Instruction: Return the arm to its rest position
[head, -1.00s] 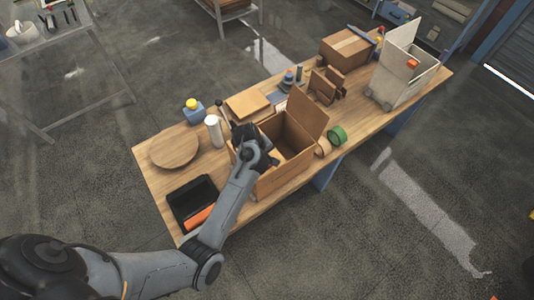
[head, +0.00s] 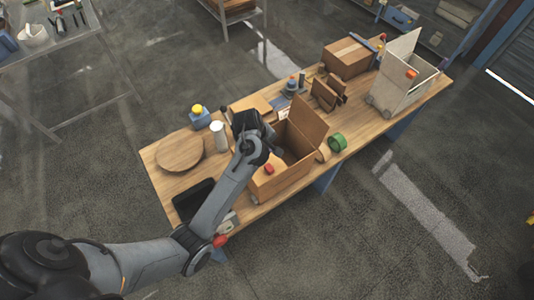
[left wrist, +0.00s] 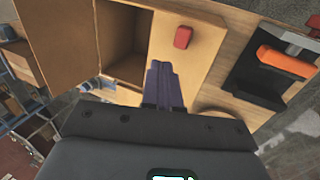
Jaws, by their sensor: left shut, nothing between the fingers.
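My left arm reaches in from the left over the workbench (head: 165,190). Its gripper shows as a dark shape in the head view (head: 248,125), above the near left side of the open cardboard box (head: 282,180). In the left wrist view its purple-grey fingers (left wrist: 163,86) are together with nothing between them. They are in front of the box's flap (left wrist: 180,70). A small red object (head: 268,168) lies on the box's flap; it also shows in the left wrist view (left wrist: 183,37). My right gripper is in neither view.
A black tray (head: 190,203) and an orange-handled tool (left wrist: 285,62) lie near the box. A round wooden board (head: 180,152), white cylinder (head: 218,134), green tape roll (head: 337,141) and grey bin (head: 388,88) crowd the bench. The floor in front is clear.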

